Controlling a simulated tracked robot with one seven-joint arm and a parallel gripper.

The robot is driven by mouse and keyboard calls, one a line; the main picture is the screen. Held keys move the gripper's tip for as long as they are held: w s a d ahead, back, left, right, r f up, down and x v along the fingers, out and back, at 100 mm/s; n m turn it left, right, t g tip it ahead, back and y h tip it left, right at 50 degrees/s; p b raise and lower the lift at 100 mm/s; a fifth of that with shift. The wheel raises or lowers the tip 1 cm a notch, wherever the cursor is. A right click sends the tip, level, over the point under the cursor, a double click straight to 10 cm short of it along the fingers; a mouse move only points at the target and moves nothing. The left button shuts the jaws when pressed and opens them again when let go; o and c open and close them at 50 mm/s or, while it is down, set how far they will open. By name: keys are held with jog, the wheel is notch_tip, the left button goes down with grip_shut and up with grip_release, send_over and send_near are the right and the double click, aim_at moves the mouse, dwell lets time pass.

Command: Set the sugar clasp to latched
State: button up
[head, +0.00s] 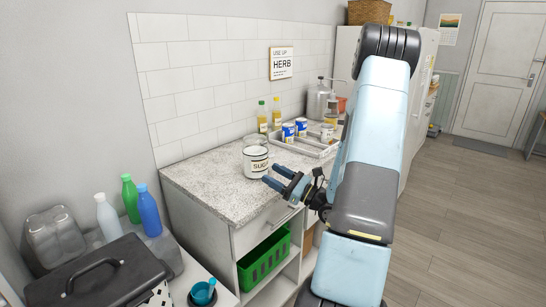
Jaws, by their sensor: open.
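The sugar jar (257,165) is a clear glass jar with a pale label reading "SUG…". It stands upright on the speckled countertop (205,182), near its front edge. Its clasp is too small to make out, so I cannot tell whether it is latched. My gripper (275,174) is blue and open, with its two fingers pointing left toward the jar's right side. The fingertips look close to the jar, but I cannot tell whether they touch it. Nothing shows between the fingers.
A tray (318,151) with blue-and-white cans (288,132) stands behind my gripper. Yellow bottles (263,117) stand near the tiled wall. A green basket (264,259) sits on the shelf below. Coloured bottles (148,210) and a dark-lidded box (95,272) are at lower left. The counter's left part is clear.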

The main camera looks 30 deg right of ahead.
aim_at(271, 154)
jog(key=d+f+m+t+h, duration=0.4)
jog(key=d+m+h, duration=0.2)
jog(key=d+h, duration=0.15)
jog(key=shift+y, duration=0.45)
jog(key=x, duration=1.3)
jog(key=shift+w+d+f, duration=0.1)
jog(key=shift+w, duration=0.05)
jog(key=c, duration=1.1)
